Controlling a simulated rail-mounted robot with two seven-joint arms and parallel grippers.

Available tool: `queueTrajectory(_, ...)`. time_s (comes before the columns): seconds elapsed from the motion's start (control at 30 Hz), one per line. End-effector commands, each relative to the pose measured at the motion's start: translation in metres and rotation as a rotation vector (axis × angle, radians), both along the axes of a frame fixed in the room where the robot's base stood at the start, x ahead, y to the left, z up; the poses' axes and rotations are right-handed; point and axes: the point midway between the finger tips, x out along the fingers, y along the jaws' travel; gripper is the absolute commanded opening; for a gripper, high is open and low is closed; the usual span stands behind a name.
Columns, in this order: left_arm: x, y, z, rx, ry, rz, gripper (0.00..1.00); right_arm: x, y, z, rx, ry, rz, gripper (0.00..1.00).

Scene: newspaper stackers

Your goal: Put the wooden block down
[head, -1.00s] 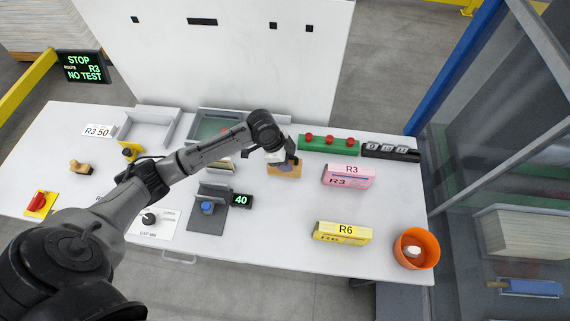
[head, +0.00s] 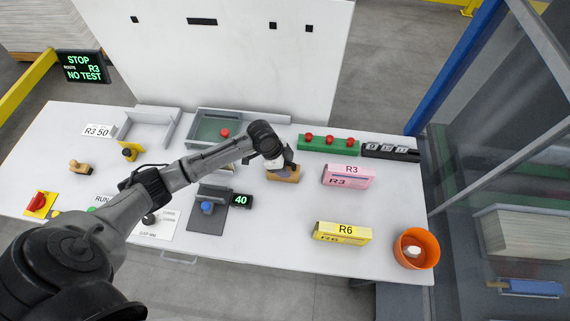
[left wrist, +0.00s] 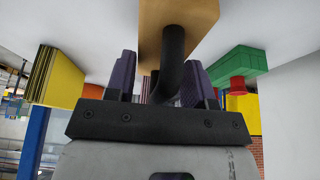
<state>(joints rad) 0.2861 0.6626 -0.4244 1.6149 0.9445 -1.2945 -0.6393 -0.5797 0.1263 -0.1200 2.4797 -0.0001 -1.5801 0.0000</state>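The wooden block (head: 284,177) is at the middle of the white table and looks set down on its top. In the left wrist view the wooden block (left wrist: 180,12) has a dark curved handle (left wrist: 172,58). My left gripper (head: 280,162) is directly over the block. Its purple fingers (left wrist: 160,75) stand apart on either side of the handle, with a gap visible on the left side, so it looks open. The exact contact under the gripper is hidden in the head view. My right gripper is not in view.
A green box with red buttons (head: 328,146), a pink R3 bundle (head: 348,177) and a yellow R6 bundle (head: 342,233) lie to the right. An orange bin (head: 416,248) is at the front right. A grey stand (head: 208,220) and 40 display (head: 241,200) are at front left.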

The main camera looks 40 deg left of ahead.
Motion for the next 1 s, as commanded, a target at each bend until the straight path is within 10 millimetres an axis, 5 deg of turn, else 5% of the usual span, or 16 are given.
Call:
queueTrajectory(0.23, 0.000, 0.000, 0.000, 0.000, 0.000, 0.000, 0.73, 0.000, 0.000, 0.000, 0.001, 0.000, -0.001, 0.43)
queueTrajectory(0.57, 0.000, 0.001, 0.006, 0.000, -0.002, 0.000, 0.73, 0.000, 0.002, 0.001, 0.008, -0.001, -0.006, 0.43)
queueTrajectory(1.0, -0.017, 0.025, 0.075, 0.002, -0.001, 0.000, 0.73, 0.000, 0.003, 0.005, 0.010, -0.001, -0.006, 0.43)
